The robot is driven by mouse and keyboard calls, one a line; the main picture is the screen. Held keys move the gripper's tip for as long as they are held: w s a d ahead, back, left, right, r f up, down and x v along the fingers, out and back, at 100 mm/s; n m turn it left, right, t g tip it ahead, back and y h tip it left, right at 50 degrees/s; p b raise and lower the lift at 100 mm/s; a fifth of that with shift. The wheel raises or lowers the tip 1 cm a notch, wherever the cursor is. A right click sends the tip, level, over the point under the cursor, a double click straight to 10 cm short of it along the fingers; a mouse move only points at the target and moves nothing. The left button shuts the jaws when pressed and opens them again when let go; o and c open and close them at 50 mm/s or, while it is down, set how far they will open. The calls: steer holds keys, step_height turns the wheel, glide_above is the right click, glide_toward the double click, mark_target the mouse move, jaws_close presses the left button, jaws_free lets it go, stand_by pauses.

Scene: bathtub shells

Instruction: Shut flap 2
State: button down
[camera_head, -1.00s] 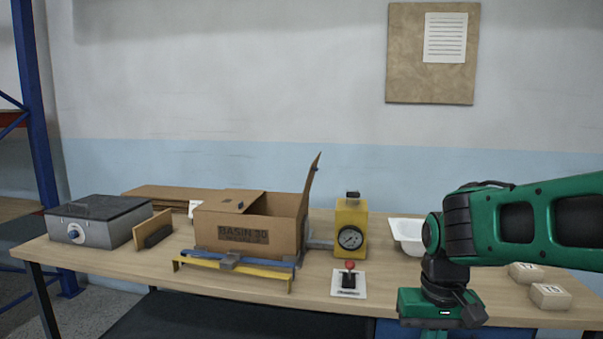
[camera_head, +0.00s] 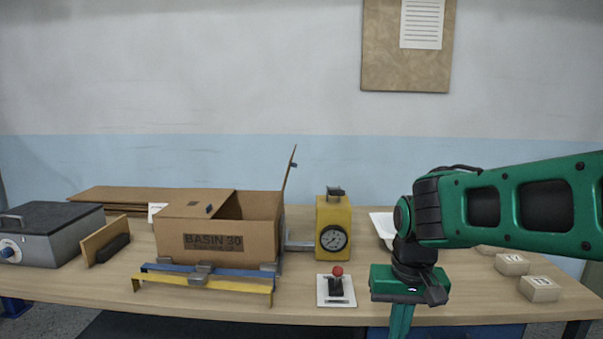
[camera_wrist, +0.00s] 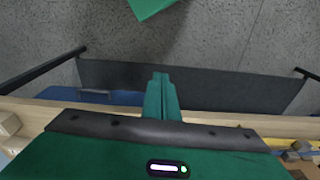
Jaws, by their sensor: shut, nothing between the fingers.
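The cardboard box (camera_head: 214,246) marked "BASIN 30" stands on the workbench, left of the middle in the head view. One flap (camera_head: 196,203) lies flat over the left part of its top. Another flap (camera_head: 289,170) stands up, tilted slightly outward, at the right side, leaving the right part of the top open. I cannot read a flap number. My gripper (camera_wrist: 160,78) is shut and empty, pointing down at the bench's front edge, well to the right of the box. In the head view its fingertips are cut off by the lower edge.
A yellow gauge unit (camera_head: 332,215) stands right of the box, with a red-knobbed lever (camera_head: 337,284) in front. A yellow-and-blue rail (camera_head: 230,286) runs along the box's front. A white basin (camera_head: 382,226) is partly behind my arm. Small boxes (camera_head: 540,289) lie at right.

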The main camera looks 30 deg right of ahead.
steer(key=w+d+r+m+t+h, duration=0.1)
steer(key=w+d+r+m+t, duration=0.15)
steer(key=w, duration=0.45)
steer(key=w+d+r+m+t+h, duration=0.2)
steer(key=w+m+t, duration=0.15)
steer(key=w, duration=0.35)
steer(key=w+d+r+m+t+h, duration=0.1)
steer(key=w+d+r+m+t, duration=0.2)
steer(key=w, duration=0.5)
steer(key=w+a+r+m+t+h, duration=0.2)
steer(key=w+a+r+m+t, duration=0.1)
steer(key=w+r+m+t, duration=0.8)
steer(key=w+r+n+g, duration=0.2)
steer(key=w+r+g, duration=0.1)
steer(key=w, duration=0.7)
steer(key=shift+d+r, duration=0.25)
steer(key=shift+d, duration=0.1)
steer(key=shift+w+a+r+n, duration=0.1)
steer(key=shift+w+n, duration=0.1)
steer(key=shift+n, duration=0.1)
